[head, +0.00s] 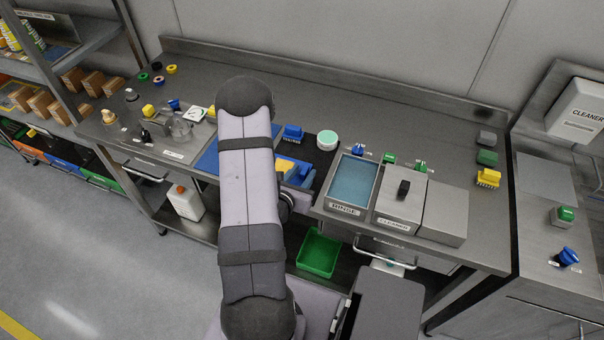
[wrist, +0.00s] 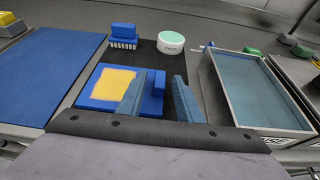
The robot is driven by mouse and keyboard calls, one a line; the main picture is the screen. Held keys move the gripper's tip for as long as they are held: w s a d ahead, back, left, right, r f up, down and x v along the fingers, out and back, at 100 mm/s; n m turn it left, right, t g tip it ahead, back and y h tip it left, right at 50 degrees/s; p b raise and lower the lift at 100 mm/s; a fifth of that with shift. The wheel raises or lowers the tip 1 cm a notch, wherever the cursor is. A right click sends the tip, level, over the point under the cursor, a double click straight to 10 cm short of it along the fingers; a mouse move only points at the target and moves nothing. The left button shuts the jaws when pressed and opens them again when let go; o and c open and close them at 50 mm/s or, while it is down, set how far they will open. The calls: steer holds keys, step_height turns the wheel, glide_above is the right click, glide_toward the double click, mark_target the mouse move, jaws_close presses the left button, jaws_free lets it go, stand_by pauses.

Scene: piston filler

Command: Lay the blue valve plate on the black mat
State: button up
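The blue valve plate (wrist: 88,102) carries a yellow square on top and an upright blue block at its right side. In the wrist view it lies over the left part of the black mat (wrist: 190,66); the fingers hide its near right part. My gripper (wrist: 160,100) is open, with its two blue-grey fingers apart. The blue block shows between and just beyond the fingertips, with a gap to the right finger. In the head view my arm covers much of this area; part of the plate (head: 307,178) and the mat (head: 322,158) show to its right.
A blue brush (wrist: 124,35) and a white jar with a green lid (wrist: 171,42) stand at the mat's back. A blue mat (wrist: 45,75) lies to the left. A metal tray with blue liquid (wrist: 255,90) stands close on the right. A green bin (head: 318,252) sits below.

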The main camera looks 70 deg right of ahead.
steer(key=shift+r, duration=0.1)
steer(key=shift+r, duration=0.1)
steer(key=shift+a, duration=0.35)
steer(key=p+v, duration=0.1)
steer(key=v, duration=0.2)
steer(key=shift+r, duration=0.2)
steer(key=shift+p+v, duration=0.85)
steer(key=shift+f, duration=0.15)
